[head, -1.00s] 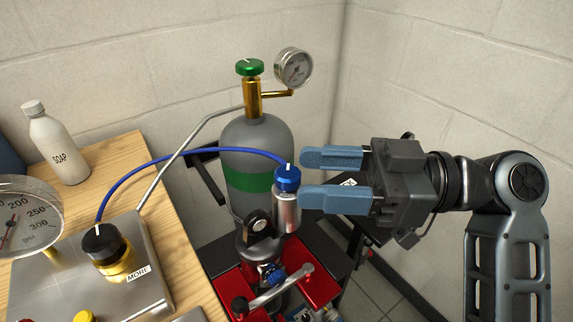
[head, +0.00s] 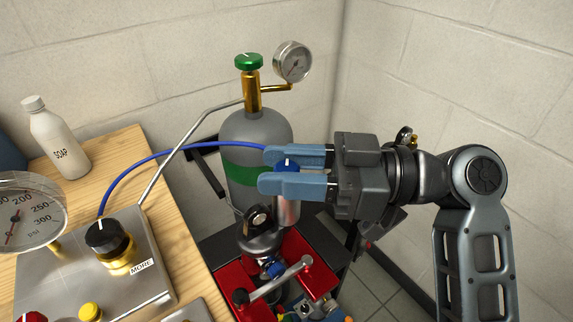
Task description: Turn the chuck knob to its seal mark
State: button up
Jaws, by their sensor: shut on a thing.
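The chuck knob (head: 287,164) is blue with a white line on top. It tops a silver cylinder (head: 288,211) in front of the gas bottle, and the blue hose runs to it. My gripper (head: 268,169) comes from the right, with one blue finger behind the knob and one in front. It is shut on the knob. The fingers hide much of the knob's sides, and I cannot make out a seal mark.
A grey gas bottle (head: 255,130) with a green valve knob (head: 248,62) and a gauge (head: 292,62) stands close behind. The blue hose (head: 185,148) arches left to a steel panel (head: 140,282) with a black knob (head: 103,236). A red vise (head: 312,262) is below.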

jog(key=shift+c, duration=1.4)
